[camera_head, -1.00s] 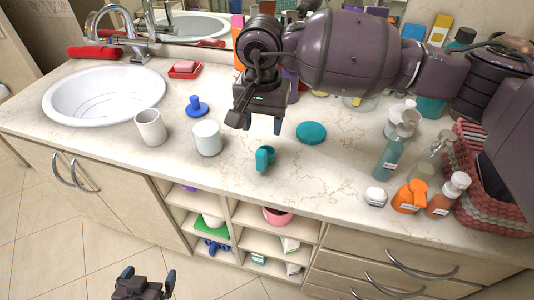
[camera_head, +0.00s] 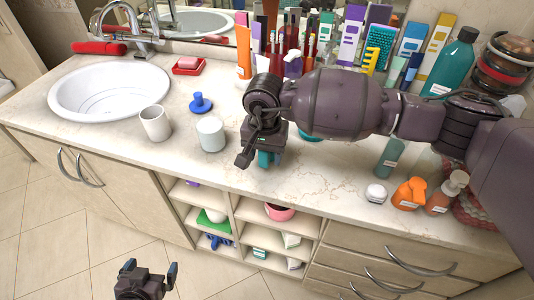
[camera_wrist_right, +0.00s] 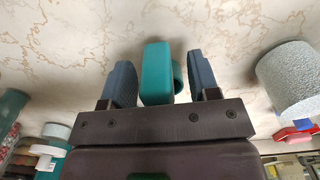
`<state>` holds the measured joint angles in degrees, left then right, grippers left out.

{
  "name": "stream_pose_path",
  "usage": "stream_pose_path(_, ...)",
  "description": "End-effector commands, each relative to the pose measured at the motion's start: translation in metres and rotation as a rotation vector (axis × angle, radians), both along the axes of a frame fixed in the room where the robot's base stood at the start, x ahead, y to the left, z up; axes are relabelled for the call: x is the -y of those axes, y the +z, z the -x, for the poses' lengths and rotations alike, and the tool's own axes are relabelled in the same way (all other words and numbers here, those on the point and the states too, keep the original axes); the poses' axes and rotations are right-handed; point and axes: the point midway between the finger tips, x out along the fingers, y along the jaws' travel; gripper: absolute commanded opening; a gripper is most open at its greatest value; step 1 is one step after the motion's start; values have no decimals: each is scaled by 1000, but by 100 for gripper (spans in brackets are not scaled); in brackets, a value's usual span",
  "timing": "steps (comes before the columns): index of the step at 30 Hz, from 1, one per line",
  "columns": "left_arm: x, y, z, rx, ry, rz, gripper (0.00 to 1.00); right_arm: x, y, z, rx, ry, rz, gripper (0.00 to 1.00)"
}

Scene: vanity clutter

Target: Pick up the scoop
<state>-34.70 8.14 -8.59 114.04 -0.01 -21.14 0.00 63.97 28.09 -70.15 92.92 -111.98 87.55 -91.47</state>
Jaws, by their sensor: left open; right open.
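The teal scoop (camera_wrist_right: 156,72) stands between the two spread fingers of my right gripper (camera_wrist_right: 163,82) in the right wrist view, with gaps on both sides. In the head view my right gripper (camera_head: 268,160) is right over the scoop near the counter's front edge and hides most of it. My left gripper (camera_head: 150,268) is open and empty, low in front of the cabinets.
A white cup (camera_head: 155,123) and a white cylinder (camera_head: 211,134) stand left of my right gripper. A blue stopper-like item (camera_head: 201,104) is behind them. An orange bottle (camera_head: 408,194) and white jar (camera_head: 376,193) stand to the right. The counter between is clear.

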Motion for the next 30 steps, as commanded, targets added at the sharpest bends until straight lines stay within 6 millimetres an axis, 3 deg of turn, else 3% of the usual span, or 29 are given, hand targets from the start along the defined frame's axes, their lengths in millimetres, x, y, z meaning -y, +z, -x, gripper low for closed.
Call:
stream_pose_path(7, 0, 0, 0, 1, 0, 0, 100, 0, -2, 0, 0, 0, 0, 55)
stream_pose_path(18, 0, 2, -3, 7, -2, 0, 100, 0, -1, 0, 1, 0, 0, 1)
stream_pose_path(26, 1, 2, -5, 9, -4, 0, 100, 0, 0, -1, 1, 0, -1, 1)
stream_pose_path(30, 1, 2, -4, 8, -3, 0, 100, 0, 11, -1, 3, 0, 0, 1)
